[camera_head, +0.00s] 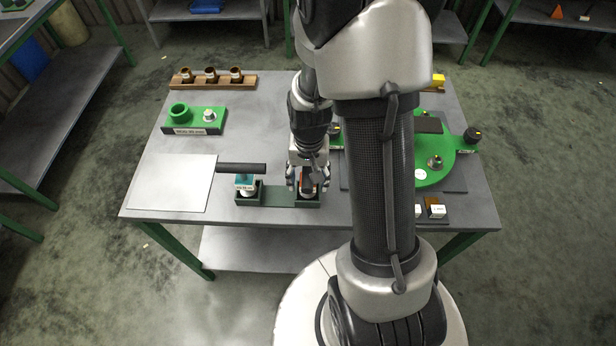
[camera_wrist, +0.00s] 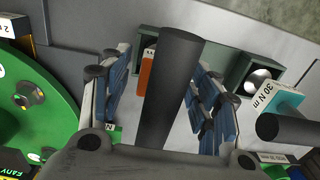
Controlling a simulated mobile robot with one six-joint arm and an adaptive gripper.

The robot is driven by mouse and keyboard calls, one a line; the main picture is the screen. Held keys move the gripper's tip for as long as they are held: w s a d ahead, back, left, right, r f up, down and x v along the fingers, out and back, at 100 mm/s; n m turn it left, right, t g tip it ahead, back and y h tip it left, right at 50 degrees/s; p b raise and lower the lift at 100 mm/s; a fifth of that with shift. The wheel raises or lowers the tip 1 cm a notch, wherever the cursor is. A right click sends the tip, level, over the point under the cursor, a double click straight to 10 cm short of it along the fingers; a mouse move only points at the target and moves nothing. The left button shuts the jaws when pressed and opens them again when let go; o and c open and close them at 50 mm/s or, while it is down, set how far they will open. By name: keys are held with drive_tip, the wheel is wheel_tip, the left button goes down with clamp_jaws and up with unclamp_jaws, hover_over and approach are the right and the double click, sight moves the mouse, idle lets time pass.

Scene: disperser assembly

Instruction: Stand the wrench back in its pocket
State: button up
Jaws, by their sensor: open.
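A wrench with an orange body (camera_wrist: 147,72) and a long black handle (camera_wrist: 172,85) stands at the right pocket of the dark green rack (camera_head: 279,196). In the head view, its orange part (camera_head: 308,188) shows low between my fingers. My gripper (camera_head: 307,181) is open around it; in the wrist view the blue-padded fingers (camera_wrist: 160,88) lie on both sides of the handle, with gaps visible. How deep the wrench sits is partly hidden. A second wrench, teal and marked 30 N m (camera_wrist: 284,98), stands in the left pocket; its teal body (camera_head: 245,182) also shows in the head view.
The second wrench's black handle (camera_head: 241,168) is close to my gripper. A pale plate (camera_head: 172,183) lies left of the rack. A green block (camera_head: 195,119) and wooden holder (camera_head: 213,81) stand behind. A green round fixture (camera_head: 430,175) is on the right, partly behind my arm.

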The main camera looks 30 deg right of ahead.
wheel_tip(320, 180, up, 12)
drive_tip(key=p, duration=0.3)
drive_tip(key=shift+f, duration=0.1)
drive_tip(key=s+a+r+n+t, duration=0.2)
drive_tip(key=s+a+r, duration=0.3)
drive_tip(key=r, duration=0.4)
drive_tip(key=s+a+r+n+t, duration=0.2)
drive_tip(key=s+a+r+n, duration=0.2)
drive_tip(key=s+r, duration=0.4)
drive_tip(key=shift+a+r+n, duration=0.4)
drive_tip(key=shift+a, duration=0.35)
wheel_tip(320, 180, down, 3)
drive_tip(key=shift+s+r+b, duration=0.1)
drive_tip(key=shift+r+b, duration=0.05)
drive_tip(key=shift+b, duration=1.05)
